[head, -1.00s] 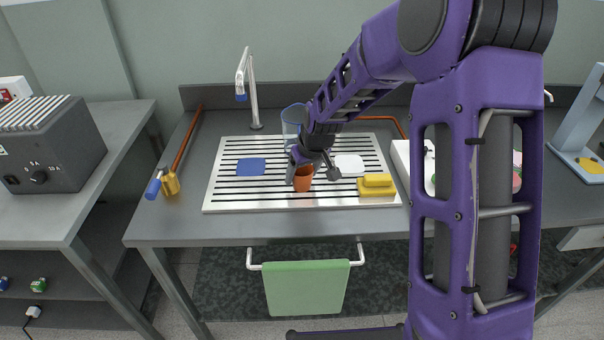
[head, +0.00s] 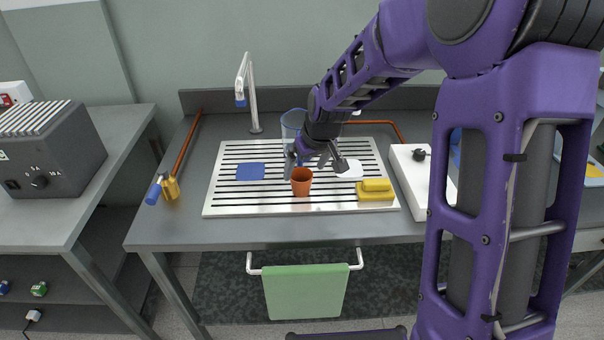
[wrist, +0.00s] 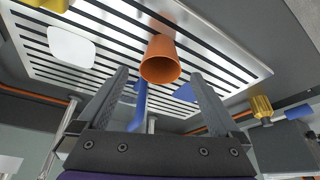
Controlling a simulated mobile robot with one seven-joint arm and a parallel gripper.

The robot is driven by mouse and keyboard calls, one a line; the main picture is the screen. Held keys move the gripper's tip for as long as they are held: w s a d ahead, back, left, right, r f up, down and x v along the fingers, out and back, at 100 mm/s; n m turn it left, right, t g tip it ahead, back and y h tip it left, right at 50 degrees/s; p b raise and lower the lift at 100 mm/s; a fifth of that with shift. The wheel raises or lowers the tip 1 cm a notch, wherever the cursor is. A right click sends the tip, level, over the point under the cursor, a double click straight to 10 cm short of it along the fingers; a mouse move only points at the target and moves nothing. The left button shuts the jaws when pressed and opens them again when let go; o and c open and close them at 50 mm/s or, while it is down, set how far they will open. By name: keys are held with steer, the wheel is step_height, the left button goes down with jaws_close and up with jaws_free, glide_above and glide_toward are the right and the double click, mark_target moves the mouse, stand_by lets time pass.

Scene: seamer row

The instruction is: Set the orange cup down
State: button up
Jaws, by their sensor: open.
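The orange cup (head: 301,183) stands upright on the slatted metal draining board (head: 225,205), near its front middle. My gripper (head: 316,163) is just above and behind the cup, with its fingers spread and nothing between them. In the wrist view the cup (wrist: 161,62) is beyond the open fingertips (wrist: 160,76), apart from both fingers.
A blue square (head: 250,172) lies left of the cup; a white one (head: 351,170) lies right. A yellow sponge (head: 376,190) is at the board's right. A clear bluish container (head: 292,121) and a tap (head: 253,95) stand behind. A green towel (head: 305,292) hangs in front.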

steer(key=v, duration=0.6)
steer(key=shift+r+p, duration=0.25)
steer(key=shift+p, duration=0.15)
steer(key=shift+s, duration=0.1)
